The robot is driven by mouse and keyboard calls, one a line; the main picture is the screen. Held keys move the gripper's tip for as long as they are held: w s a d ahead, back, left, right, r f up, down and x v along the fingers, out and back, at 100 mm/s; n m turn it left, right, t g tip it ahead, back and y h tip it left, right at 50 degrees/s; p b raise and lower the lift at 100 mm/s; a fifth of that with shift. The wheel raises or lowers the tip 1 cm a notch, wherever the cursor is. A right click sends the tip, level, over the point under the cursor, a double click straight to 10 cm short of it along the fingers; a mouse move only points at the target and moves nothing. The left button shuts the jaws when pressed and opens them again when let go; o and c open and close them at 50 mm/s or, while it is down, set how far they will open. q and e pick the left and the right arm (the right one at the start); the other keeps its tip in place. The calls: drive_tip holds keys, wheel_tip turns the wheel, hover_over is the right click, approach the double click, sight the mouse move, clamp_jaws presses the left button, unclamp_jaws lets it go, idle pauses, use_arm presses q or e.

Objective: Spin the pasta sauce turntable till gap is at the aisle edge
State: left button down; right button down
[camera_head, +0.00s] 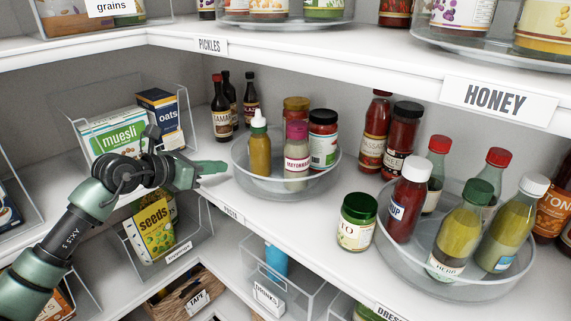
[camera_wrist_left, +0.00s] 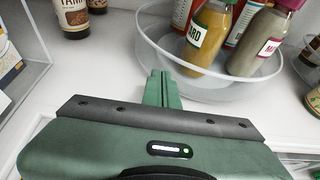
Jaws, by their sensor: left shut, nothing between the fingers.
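A clear round turntable (camera_head: 290,188) stands on the white shelf near its front edge, in the middle of the head view. It holds a yellow mustard bottle (camera_head: 260,152), a pink-capped mayonnaise bottle (camera_head: 297,160), a dark-lidded red jar (camera_head: 323,140) and an orange-lidded jar (camera_head: 295,106). The mustard and mayonnaise are on the near side; bare floor shows at the front right. My left gripper (camera_head: 222,167) is shut and empty, just left of the rim. In the left wrist view its fingers (camera_wrist_left: 161,90) point at the turntable wall (camera_wrist_left: 205,85); contact cannot be told. My right gripper is not seen.
A second turntable (camera_head: 440,288) with several bottles stands to the right, with a green-lidded jar (camera_head: 357,222) between. Dark bottles (camera_head: 221,108) stand behind left. A clear bin with muesli (camera_head: 118,140) is at left. The honey shelf (camera_head: 400,65) overhangs above.

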sight(237, 175)
use_arm(q)
drive_tip(key=shift+w+d, duration=0.2)
drive_tip(key=shift+d, duration=0.25)
drive_tip(key=shift+s, duration=0.1)
drive_tip(key=shift+s+d, duration=0.15)
drive_tip(key=shift+s, duration=0.4)
drive_tip(key=shift+s+d, duration=0.15)
drive_tip(key=shift+s, duration=0.35)
drive_tip(key=shift+s+d, duration=0.1)
drive_tip(key=shift+d, duration=0.05)
drive_tip(key=shift+s+d, duration=0.65)
drive_tip(key=shift+s, duration=0.1)
